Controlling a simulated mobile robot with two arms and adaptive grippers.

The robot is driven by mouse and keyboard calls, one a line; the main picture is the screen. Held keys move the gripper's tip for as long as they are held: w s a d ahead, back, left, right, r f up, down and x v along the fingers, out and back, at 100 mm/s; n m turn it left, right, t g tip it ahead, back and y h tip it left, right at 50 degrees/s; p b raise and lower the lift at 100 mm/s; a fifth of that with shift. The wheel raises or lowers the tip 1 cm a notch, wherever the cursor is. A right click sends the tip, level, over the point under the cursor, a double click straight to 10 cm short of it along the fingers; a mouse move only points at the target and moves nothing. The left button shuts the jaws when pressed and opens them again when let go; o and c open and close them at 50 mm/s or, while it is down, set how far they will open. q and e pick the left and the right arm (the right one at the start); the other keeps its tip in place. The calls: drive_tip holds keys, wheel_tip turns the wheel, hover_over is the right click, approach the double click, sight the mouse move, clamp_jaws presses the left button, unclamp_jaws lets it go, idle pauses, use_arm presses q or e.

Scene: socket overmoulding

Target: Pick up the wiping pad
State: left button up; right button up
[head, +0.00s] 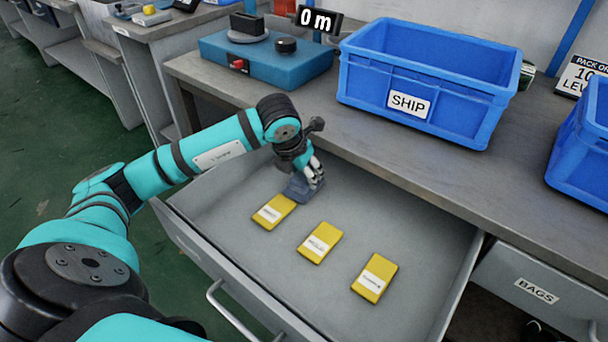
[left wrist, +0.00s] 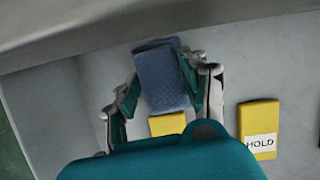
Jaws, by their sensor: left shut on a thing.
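The wiping pad is a blue-grey textured block (head: 299,190) in the open drawer, low at my left gripper (head: 314,178) in the head view. In the left wrist view the pad (left wrist: 161,78) sits between the two fingers of my left gripper (left wrist: 160,85), which is shut on it. The fingers hide part of the pad in the head view. I cannot tell whether the pad touches the drawer floor. My right gripper is not in view.
The open drawer (head: 400,318) also holds three yellow labelled blocks, left (head: 273,211), middle (head: 320,242) and right (head: 374,277); the left one is close to the pad. A blue SHIP crate (head: 365,98) and a blue case (head: 235,58) stand on the bench above.

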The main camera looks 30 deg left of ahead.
use_arm(q)
drive_tip(key=shift+r, duration=0.85)
drive_tip(key=shift+r+p, duration=0.4)
drive_tip(key=shift+r, duration=0.35)
drive_tip(key=s+d+p, duration=0.1)
drive_tip(key=s+d, duration=0.1)
drive_tip(key=s, duration=0.5)
drive_tip(key=s+d+r, duration=0.1)
drive_tip(key=s+d, duration=0.1)
drive_tip(key=s, duration=0.6)
drive_tip(key=shift+s+d+r+p, duration=0.2)
drive_tip(key=shift+d+r+p, duration=0.05)
drive_tip(key=shift+d+p, duration=0.15)
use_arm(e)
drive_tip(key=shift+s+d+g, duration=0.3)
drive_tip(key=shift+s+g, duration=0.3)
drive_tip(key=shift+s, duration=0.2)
